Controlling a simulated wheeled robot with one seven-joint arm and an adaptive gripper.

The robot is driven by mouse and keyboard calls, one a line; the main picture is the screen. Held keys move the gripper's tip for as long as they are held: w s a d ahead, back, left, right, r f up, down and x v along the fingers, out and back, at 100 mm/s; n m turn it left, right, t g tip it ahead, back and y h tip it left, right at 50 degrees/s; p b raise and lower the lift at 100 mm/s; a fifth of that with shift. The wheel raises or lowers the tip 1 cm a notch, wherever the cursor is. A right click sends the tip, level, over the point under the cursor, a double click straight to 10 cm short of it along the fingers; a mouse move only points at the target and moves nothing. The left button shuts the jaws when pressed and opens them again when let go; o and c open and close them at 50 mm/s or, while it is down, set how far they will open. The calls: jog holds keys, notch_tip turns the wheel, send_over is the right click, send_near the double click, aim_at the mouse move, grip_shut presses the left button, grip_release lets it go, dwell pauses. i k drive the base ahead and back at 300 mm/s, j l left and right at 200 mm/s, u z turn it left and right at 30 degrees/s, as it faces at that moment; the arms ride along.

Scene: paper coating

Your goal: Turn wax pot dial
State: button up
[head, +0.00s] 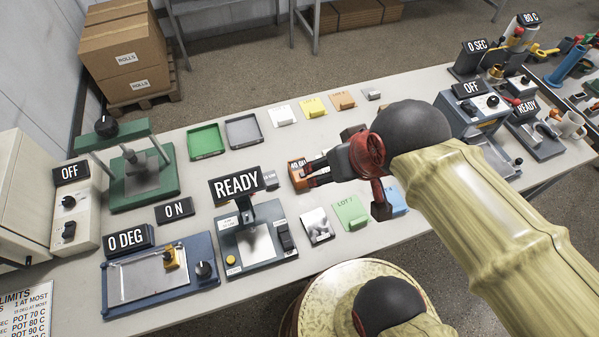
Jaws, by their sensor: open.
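A sign reading 80 C (529,19) stands at the far right end of the table, over a white and yellow device (516,40) that looks like the wax pot. Its dial is too small to make out for certain. My gripper (345,190) is open and empty over the middle of the table, with one finger pointing left and the other pointing down. It is well to the left of the 80 C device and apart from it. My gripper hides part of the table and some items under it.
A blue-grey machine (468,122) with an OFF sign and a device marked READY (546,137) stand right of my arm. A small orange labelled block (298,175) is close to my left finger. Green (206,141) and grey trays lie at the back left.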

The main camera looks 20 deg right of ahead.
aim_at(525, 80)
jog(key=k+j, duration=0.15)
jog(key=k, duration=0.3)
jog(key=j+z, duration=0.25)
jog(key=z, duration=0.2)
jog(key=i+j+z, duration=0.1)
jog(key=j+z, duration=0.15)
jog(key=z, duration=0.2)
jog(key=i+l+z, duration=0.15)
jog(key=z, duration=0.3)
jog(key=i+z, duration=0.3)
jog(key=z, duration=0.2)
jog(key=k+l, duration=0.1)
jog(key=k, duration=0.3)
jog(key=i+l, duration=1.45)
jog(key=i+l+u, duration=0.15)
jog(key=i+l, duration=1.3)
